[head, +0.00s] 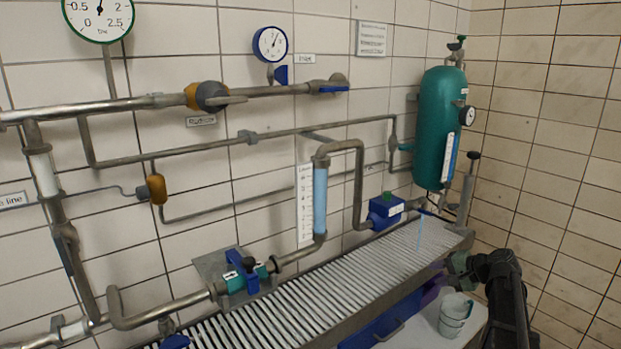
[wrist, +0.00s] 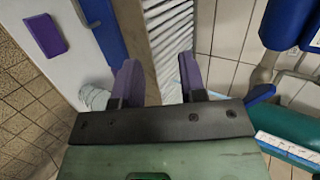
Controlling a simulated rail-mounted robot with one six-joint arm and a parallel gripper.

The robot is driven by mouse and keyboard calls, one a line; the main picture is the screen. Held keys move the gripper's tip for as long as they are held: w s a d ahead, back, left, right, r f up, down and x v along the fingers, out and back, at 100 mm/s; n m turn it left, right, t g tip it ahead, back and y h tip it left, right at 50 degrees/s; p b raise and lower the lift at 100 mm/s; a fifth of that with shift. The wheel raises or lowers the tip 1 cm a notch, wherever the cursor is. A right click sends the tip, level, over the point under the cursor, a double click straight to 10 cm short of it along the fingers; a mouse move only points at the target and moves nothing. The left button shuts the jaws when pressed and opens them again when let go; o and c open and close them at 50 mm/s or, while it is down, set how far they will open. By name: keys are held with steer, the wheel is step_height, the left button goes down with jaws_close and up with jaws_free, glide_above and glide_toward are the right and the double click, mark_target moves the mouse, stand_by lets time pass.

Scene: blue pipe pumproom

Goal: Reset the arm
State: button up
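My gripper (wrist: 158,78) is open in the wrist view. Its two purple fingers are apart, with nothing between them but a view of the slatted grate behind. In the head view my black arm (head: 503,290) comes in at the lower right and bends towards the right end of the grate. The gripper end there is small and partly hidden by the grate's edge, with a bit of purple showing.
The slatted grate (head: 300,301) runs below the wall pipes. Stacked whitish cups (head: 455,316) stand on a white surface close to my arm; they also show in the wrist view (wrist: 94,98). A green tank (head: 439,125) and a blue box (head: 386,211) are behind.

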steer(key=s+a+f+n+g+h, duration=0.4)
steer(key=s+a+n, duration=0.1)
steer(key=s+a, duration=0.65)
steer(key=s+a+f+n+g+h, duration=0.4)
steer(key=s+a+n, duration=0.1)
steer(key=s+a, duration=0.7)
step_height(320, 180, up, 16)
steer(key=p, duration=1.6)
steer(key=shift+w+r, duration=0.15)
